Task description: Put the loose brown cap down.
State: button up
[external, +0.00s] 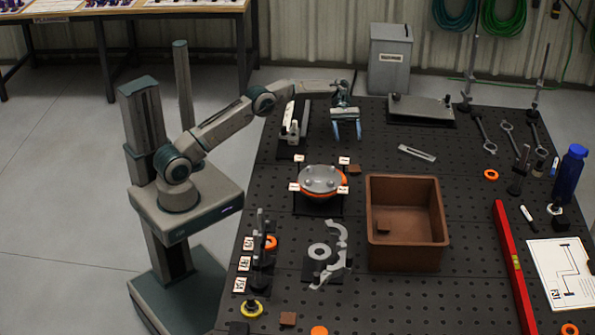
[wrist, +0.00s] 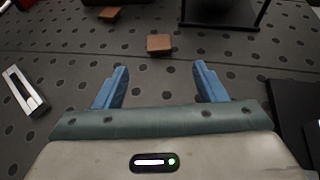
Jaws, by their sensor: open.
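A small loose brown cap (external: 354,169) lies on the black perforated table, just right of the flange stand's back corner. In the wrist view a small brown block (wrist: 159,44), seemingly this cap, lies on the table beyond my fingertips, apart from them. My gripper (external: 346,135) is open and empty above the back of the table, with its blue fingers pointing down. In the wrist view the fingers (wrist: 160,84) stand wide apart with only table between them. Another brown piece (wrist: 109,13) shows near the top edge there; I cannot tell what it is.
A brown bin (external: 440,225) stands right of the cap with a small brown block (external: 383,227) inside. A round metal flange (external: 320,180) on a labelled stand is left of the cap. A slotted metal bar (external: 417,153) lies right of my gripper. Another brown block (external: 287,319) lies at the front.

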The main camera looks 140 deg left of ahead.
jog(key=w+d+m+g, duration=0.1)
jog(key=w, duration=0.1)
jog(key=w+d+m+g+y, duration=0.1)
jog(key=w+d+r+m+g, duration=0.1)
jog(key=w, duration=0.1)
jog(key=shift+w+m+y, duration=0.3)
jog(key=shift+m, duration=0.1)
jog(key=w+d+r+m+g+y+p, duration=0.25)
jog(key=d+r+m+g+y, duration=0.45)
jog(key=m, duration=0.7)
jog(key=y, duration=0.1)
send_over(354, 168)
jog(key=s+d, duration=0.1)
jog(key=shift+t, duration=0.3)
jog(key=f, duration=0.7)
jog(key=shift+s+f, duration=0.2)
jog(key=shift+f, duration=0.15)
jog(key=shift+p+x, duration=0.55)
jog(key=shift+x, duration=2)
jog(key=shift+w+d, duration=0.15)
jog(key=c, duration=1.2)
jog(key=shift+o, duration=0.2)
